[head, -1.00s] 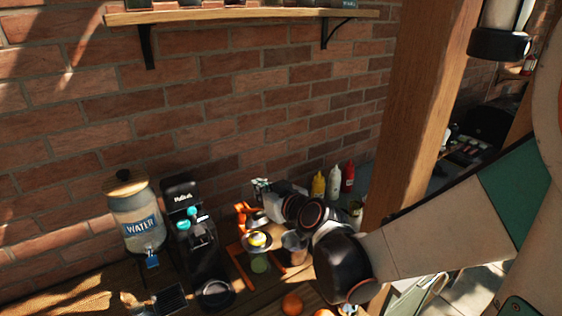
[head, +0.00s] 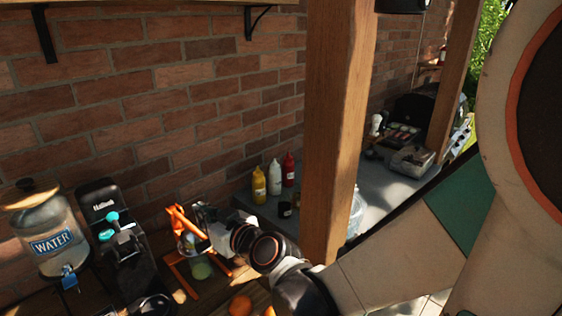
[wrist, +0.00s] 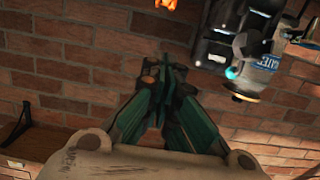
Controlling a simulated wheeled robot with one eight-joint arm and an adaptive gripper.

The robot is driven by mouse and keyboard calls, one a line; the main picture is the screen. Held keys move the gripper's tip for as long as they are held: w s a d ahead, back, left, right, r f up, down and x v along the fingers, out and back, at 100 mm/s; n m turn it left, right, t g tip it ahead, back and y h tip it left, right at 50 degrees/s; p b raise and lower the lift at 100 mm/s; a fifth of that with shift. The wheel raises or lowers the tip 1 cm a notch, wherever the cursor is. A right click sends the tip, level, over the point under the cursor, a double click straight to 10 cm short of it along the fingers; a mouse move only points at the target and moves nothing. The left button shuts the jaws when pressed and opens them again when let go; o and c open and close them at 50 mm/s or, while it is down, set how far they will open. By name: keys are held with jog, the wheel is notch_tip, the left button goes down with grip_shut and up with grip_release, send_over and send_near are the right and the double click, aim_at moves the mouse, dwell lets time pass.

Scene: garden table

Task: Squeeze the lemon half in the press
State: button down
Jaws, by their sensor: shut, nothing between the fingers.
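The orange press (head: 178,270) stands on the wooden table at the lower left of centre in the head view. Its orange lever (head: 179,219) is tilted up at the back. A glass (head: 201,268) with a pale green look stands under the press. I cannot clearly make out the lemon half; the cup area is small and partly covered by my arm. My gripper (head: 203,213) is shut and empty, close to the right of the lever. In the wrist view the shut fingers (wrist: 162,68) point up, with a bit of orange (wrist: 166,4) at the top edge.
A coffee machine (head: 125,255) and a water dispenser (head: 50,238) stand left of the press. An orange (head: 240,304) lies in front. Sauce bottles (head: 274,178) stand on the grey counter behind. A wooden post (head: 335,130) rises beside my arm.

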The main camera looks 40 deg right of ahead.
jog(key=s+f+b, duration=0.3)
jog(key=f+b, duration=0.5)
jog(key=f, duration=0.2)
jog(key=shift+s+d+f+b, duration=0.2)
jog(key=shift+f+b, duration=0.1)
jog(key=shift+f, duration=0.2)
